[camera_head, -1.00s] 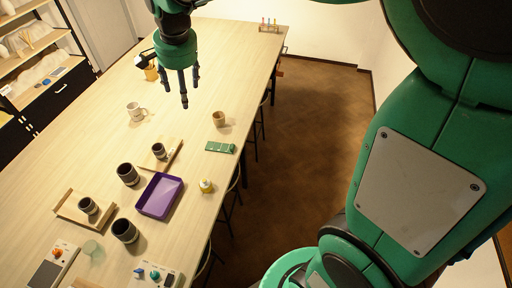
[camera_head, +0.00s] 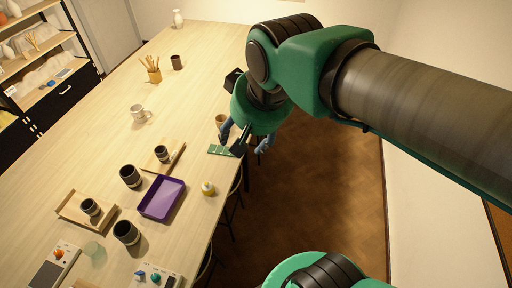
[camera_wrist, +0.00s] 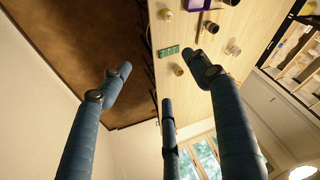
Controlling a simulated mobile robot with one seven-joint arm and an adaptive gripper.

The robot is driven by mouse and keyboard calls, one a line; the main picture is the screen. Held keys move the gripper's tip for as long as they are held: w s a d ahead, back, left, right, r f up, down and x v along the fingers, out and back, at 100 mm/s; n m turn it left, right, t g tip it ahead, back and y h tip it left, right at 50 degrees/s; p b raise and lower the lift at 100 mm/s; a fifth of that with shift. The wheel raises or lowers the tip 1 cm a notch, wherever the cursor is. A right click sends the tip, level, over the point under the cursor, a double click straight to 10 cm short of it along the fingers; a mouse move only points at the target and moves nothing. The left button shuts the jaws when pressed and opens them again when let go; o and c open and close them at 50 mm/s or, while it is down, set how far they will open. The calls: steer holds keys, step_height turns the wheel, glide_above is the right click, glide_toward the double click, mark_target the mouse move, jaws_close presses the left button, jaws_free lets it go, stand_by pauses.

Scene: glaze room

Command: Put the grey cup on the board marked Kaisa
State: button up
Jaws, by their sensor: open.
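Several dark grey cups with lighter bands stand on the table. Two stand directly on it, one at the middle left (camera_head: 130,176) and one nearer the front (camera_head: 126,232). Another cup (camera_head: 90,207) stands on a wooden board (camera_head: 70,213) at the left, and a smaller one (camera_head: 162,154) on a second board (camera_head: 178,158). I cannot read any name on the boards, nor tell which cup is meant. My gripper (camera_head: 246,143) is open and empty by the table's right edge, beside a tan cup (camera_head: 220,120). Its spread fingers show in the wrist view (camera_wrist: 160,85).
A purple tray (camera_head: 162,199), a yellow-topped bottle (camera_head: 208,189) and a green block (camera_head: 221,150) lie along the right side. A white mug (camera_head: 139,113), brush pot (camera_head: 153,72) and dark cup (camera_head: 176,62) stand farther back. Instruments (camera_head: 52,268) fill the front.

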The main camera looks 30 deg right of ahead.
steer(key=shift+n, duration=0.8)
steer(key=s, duration=0.1)
steer(key=s+f, duration=0.1)
steer(key=s, duration=0.1)
steer(key=s+f, duration=0.1)
steer(key=s, duration=0.1)
steer(key=shift+d, duration=0.35)
step_height(320, 180, down, 17)
steer(key=b, duration=1.7)
